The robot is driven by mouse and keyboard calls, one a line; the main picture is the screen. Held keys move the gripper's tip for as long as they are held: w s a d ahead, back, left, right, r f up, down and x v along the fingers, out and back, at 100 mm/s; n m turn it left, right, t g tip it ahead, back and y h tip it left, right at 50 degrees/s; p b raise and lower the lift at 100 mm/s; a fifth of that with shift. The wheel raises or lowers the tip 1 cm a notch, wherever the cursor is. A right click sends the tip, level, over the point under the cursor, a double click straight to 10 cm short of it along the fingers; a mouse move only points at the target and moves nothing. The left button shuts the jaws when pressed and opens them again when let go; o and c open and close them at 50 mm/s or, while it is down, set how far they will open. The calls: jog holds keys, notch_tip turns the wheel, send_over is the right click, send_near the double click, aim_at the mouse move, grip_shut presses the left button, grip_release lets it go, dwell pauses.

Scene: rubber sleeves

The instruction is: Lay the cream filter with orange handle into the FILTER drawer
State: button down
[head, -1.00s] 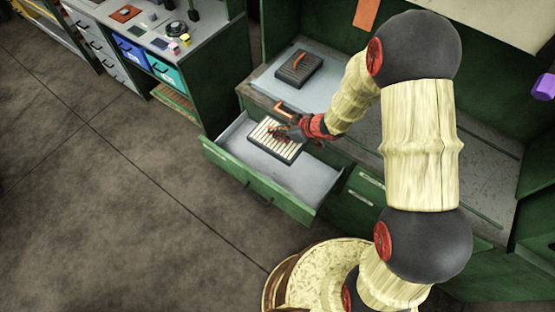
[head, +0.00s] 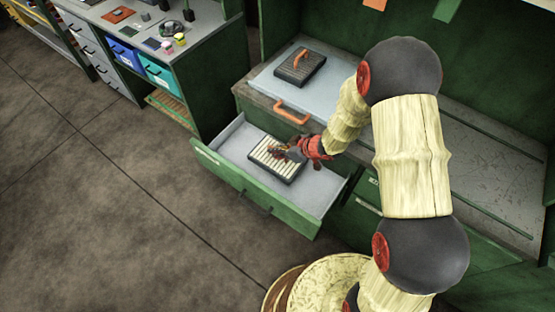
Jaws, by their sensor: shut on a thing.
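The cream filter (head: 265,151) is a ribbed pale panel in a dark frame. It is within the open drawer (head: 225,141), which has a grey inside and a green front. The filter looks roughly level, near the drawer's middle; I cannot tell whether it touches the drawer floor. My gripper (head: 284,153), red and dark, reaches in from the right and is shut on the filter's orange handle, which is mostly hidden by the fingers. No label is readable on the drawer front.
A dark ribbed filter (head: 314,70) with an orange handle lies on the pale bench panel (head: 270,84) behind. Another orange handle (head: 292,112) sits at the panel's front edge, above the drawer. Blue and teal bins (head: 158,72) stand to the left. The floor in front is open.

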aim_at(294, 166)
jog(key=shift+f+b, duration=0.95)
jog(key=shift+f, duration=1.25)
jog(key=shift+f, duration=0.15)
jog(key=c, duration=1.9)
grip_release()
jog(key=shift+r, duration=0.25)
jog(key=p+v, duration=0.4)
jog(key=v, duration=0.6)
jog(key=shift+s+d+r, duration=0.1)
jog(key=shift+d+r, duration=0.05)
jog(key=shift+r, duration=0.05)
jog(key=shift+s+d+r+p, duration=0.35)
jog(key=shift+d+r, duration=0.05)
